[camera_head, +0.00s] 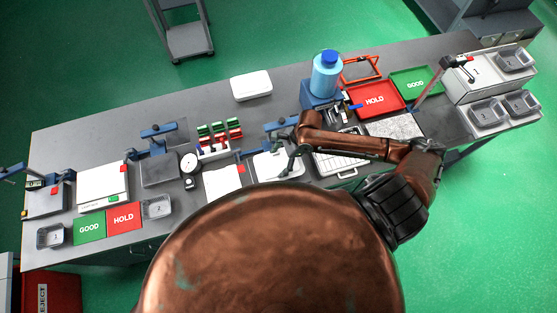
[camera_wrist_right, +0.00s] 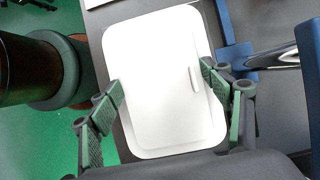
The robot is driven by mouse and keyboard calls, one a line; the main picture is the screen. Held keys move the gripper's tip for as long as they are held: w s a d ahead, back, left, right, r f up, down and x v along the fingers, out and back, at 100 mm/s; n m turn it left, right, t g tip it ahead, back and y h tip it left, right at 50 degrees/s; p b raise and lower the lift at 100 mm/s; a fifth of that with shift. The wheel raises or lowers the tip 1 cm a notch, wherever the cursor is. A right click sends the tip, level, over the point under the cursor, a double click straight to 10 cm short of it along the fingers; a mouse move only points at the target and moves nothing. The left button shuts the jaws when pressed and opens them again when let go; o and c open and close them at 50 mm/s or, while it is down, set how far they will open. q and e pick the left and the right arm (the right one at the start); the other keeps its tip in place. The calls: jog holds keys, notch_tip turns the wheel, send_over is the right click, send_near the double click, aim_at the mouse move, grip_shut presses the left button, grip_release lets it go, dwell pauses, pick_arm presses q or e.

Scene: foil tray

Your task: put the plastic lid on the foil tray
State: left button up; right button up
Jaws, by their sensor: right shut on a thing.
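The plastic lid (camera_wrist_right: 160,85) is a white, rounded rectangle with a small raised tab on its right side in the wrist view. My right gripper (camera_wrist_right: 164,88) is shut on it, one finger at each long side. In the head view the white lid (camera_head: 268,167) shows near the table's front edge, partly behind my right gripper (camera_head: 287,160). I cannot tell whether it touches what is beneath it. I cannot clearly make out the foil tray; it may be hidden. My left gripper is not in view.
A white rounded box (camera_head: 252,86) stands at the back of the grey table (camera_head: 110,130). A blue fixture (camera_wrist_right: 238,55) is close to the lid's right side. The back left is clear.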

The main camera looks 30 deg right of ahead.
jog(key=o, duration=0.9)
jog(key=shift+c, duration=0.2)
jog(key=v, duration=1.2)
jog(key=shift+f, duration=0.1)
